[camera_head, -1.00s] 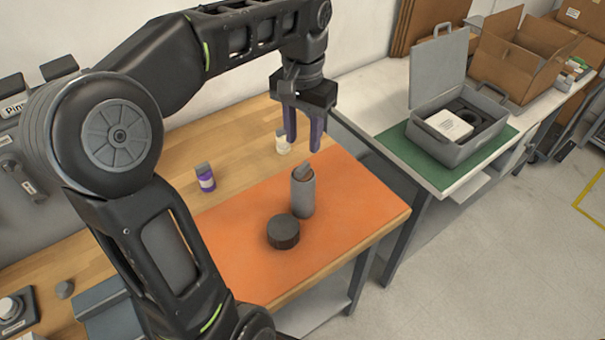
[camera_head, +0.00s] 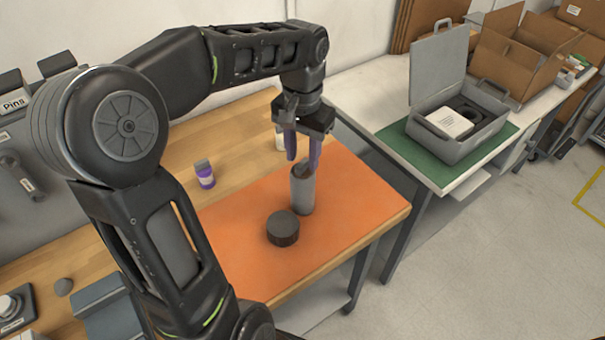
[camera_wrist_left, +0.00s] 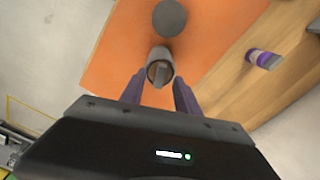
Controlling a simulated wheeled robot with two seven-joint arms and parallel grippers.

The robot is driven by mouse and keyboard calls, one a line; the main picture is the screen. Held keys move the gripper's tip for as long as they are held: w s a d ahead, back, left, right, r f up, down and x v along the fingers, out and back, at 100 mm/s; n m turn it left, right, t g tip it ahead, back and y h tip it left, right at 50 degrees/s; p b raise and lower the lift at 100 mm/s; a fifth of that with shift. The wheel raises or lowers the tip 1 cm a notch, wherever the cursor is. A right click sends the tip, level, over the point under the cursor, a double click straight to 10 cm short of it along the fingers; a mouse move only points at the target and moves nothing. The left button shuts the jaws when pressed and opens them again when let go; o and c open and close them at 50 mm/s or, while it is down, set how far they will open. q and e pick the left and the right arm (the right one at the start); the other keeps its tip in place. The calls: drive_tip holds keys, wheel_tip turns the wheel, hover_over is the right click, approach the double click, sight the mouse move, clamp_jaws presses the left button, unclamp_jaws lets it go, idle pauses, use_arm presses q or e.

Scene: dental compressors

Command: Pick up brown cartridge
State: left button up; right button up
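A grey cylinder (camera_head: 302,195) stands upright on the orange mat. A brownish-grey piece (camera_head: 307,171) sticks out of its open top; this appears to be the cartridge, and its lower part is hidden inside. In the left wrist view the cylinder (camera_wrist_left: 160,57) shows from above with the piece (camera_wrist_left: 160,73) in its mouth. My left gripper (camera_head: 303,160) points down just above the cylinder, its two purple-grey fingers apart. In the left wrist view the gripper (camera_wrist_left: 159,90) has its fingers either side of the piece, with nothing visibly clamped. My right gripper is not in view.
A dark round lid-like disc (camera_head: 283,229) lies near the cylinder on the orange mat (camera_head: 345,215). An open grey case (camera_head: 457,125) sits on the table at right.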

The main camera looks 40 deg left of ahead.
use_arm(q)
drive_tip(key=shift+f, duration=0.8)
clamp_jaws()
idle(1.2)
